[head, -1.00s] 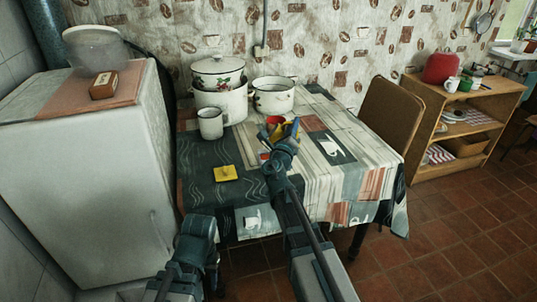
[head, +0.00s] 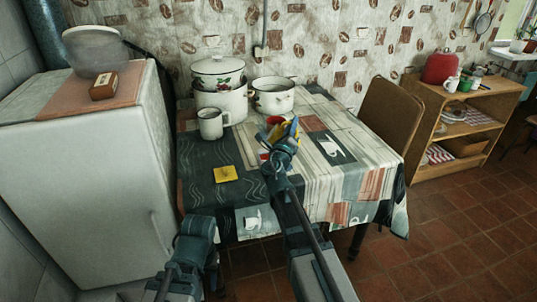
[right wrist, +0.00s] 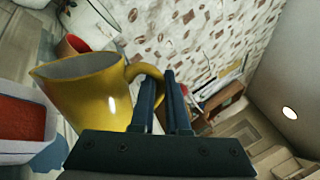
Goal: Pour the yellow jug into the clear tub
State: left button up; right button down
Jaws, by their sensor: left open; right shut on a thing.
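The yellow jug (right wrist: 88,98) is held by my right gripper (right wrist: 165,80), whose fingers are shut on its handle in the right wrist view. In the head view the jug (head: 279,132) is partly hidden by my right gripper (head: 288,136), above the table. The jug's tilt is hard to judge. A pale see-through tub (right wrist: 40,155) with red contents is beside the jug at the left edge of the right wrist view, and is mostly hidden in the head view. My left gripper (head: 195,240) is open and empty, low by the table's front left corner.
A white mug (head: 212,123), a lidded pot (head: 219,90) and an open pot (head: 273,97) stand on the table's back left. A red bowl (right wrist: 72,46) is just behind the jug. A yellow square (head: 225,174) lies front left.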

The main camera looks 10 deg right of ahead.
pick_arm(q)
jog(key=shift+a+r+p, duration=0.2)
jog(key=shift+r+p, duration=0.15)
pick_arm(e)
jog(key=shift+w+a+r+n, duration=0.2)
jog(key=shift+a+r+n, duration=0.2)
jog(key=shift+n, duration=0.3)
dwell(0.4)
